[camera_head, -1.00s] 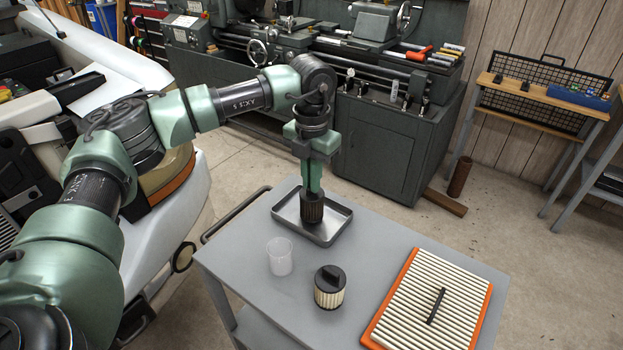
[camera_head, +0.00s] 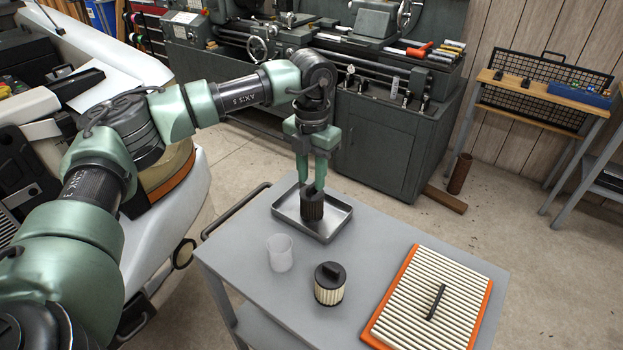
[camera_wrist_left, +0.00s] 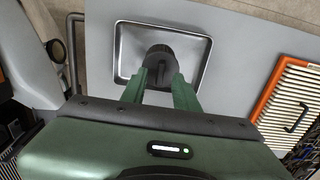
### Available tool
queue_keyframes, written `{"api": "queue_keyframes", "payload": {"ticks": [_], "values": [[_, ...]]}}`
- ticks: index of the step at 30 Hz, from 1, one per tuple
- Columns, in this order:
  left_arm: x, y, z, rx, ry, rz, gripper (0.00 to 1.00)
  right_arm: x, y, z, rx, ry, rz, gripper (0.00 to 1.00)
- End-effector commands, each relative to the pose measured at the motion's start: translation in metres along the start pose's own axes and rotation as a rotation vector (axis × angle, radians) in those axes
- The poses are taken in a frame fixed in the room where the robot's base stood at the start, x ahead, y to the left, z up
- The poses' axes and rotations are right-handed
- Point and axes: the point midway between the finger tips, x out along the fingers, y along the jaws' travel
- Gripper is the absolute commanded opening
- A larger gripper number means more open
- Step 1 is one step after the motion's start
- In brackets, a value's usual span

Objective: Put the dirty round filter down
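The dirty round filter (camera_head: 312,208), a dark, ribbed cylinder, stands upright in the metal tray (camera_head: 338,226) on the grey cart. My left gripper (camera_head: 312,188) is directly above it, pointing down, with its green fingers spread apart at the filter's top. In the left wrist view the open fingers (camera_wrist_left: 160,92) lie on either side of the dark filter (camera_wrist_left: 159,57), inside the tray (camera_wrist_left: 200,45). I cannot tell whether a fingertip still touches it. My right gripper is not in view.
On the cart (camera_head: 375,255) stand a clear plastic cup (camera_head: 280,254) and a cleaner round filter with a dark cap (camera_head: 329,286). A flat panel filter with an orange frame (camera_head: 428,302) lies at the right. A lathe (camera_head: 380,140) stands behind.

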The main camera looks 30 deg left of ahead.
Motion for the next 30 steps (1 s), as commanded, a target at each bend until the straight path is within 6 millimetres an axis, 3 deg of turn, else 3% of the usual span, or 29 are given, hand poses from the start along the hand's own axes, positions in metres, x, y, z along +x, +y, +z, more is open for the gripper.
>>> {"api": "queue_keyframes", "payload": {"ticks": [9,15,21,30], "values": [[-0.065,-0.001,0.001,0.001,-0.006,-0.001,0.30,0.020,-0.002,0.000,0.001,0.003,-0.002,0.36],[-0.097,-0.001,0.001,0.001,-0.003,-0.001,0.30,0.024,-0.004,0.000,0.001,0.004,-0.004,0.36],[-0.109,0.000,0.000,0.001,-0.001,0.000,0.30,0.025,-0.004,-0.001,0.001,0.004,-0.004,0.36],[-0.109,0.000,0.000,0.002,-0.001,0.000,0.30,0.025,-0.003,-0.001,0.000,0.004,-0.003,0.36]]}}
